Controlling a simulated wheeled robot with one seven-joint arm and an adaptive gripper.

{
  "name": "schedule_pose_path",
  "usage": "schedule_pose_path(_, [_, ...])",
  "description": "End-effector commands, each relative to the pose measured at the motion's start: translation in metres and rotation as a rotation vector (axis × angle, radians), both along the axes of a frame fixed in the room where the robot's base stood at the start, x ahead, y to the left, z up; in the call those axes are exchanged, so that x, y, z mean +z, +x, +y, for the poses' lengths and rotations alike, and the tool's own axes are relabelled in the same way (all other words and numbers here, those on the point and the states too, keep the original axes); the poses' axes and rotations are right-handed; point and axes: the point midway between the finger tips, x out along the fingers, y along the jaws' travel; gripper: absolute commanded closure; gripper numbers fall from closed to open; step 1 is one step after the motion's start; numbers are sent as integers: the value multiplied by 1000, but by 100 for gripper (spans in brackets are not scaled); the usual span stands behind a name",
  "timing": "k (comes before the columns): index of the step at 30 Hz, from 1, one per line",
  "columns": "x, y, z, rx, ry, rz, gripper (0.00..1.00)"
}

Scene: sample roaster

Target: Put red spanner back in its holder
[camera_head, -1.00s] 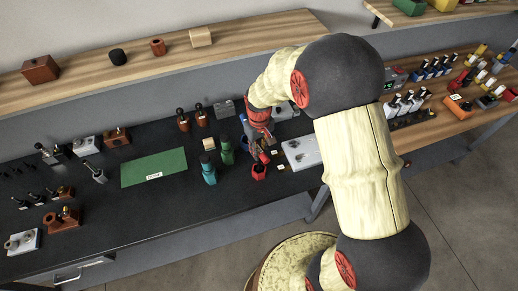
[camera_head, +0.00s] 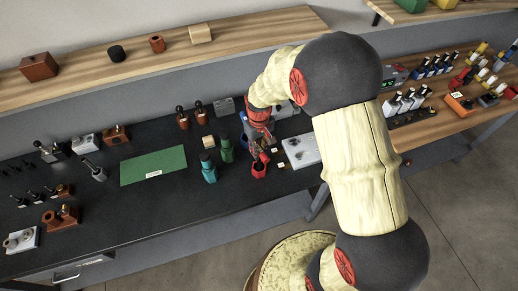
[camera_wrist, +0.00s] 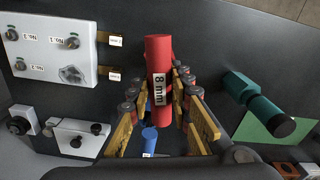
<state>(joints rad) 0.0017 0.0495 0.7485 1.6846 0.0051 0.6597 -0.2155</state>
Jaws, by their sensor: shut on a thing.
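The red spanner, a red cylinder marked "8 mm" (camera_wrist: 159,72), stands between the fingers of my gripper (camera_wrist: 158,95) in the wrist view. The fingers are shut on it from both sides. In the head view my gripper (camera_head: 262,146) is low over the dark bench, right of the green spanner (camera_head: 227,150). A small red piece with a dark top (camera_head: 258,170), apparently the holder, is just below the fingers. The arm and fingers hide most of the spanner there. I cannot tell whether its lower end is inside the holder.
A teal spanner (camera_head: 208,171) stands left of my gripper; it also shows in the wrist view (camera_wrist: 262,104). A white plate with knobs (camera_head: 301,150) lies close on the right. A blue piece (camera_wrist: 149,138) shows behind the fingers.

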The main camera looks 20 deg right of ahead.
Motion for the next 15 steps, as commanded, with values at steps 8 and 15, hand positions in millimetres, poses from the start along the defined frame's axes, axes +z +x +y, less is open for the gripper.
schedule_pose_path(8, [-8,0,0,0,0,0,100])
schedule_pose_path(15, [-15,0,0,0,0,0,100])
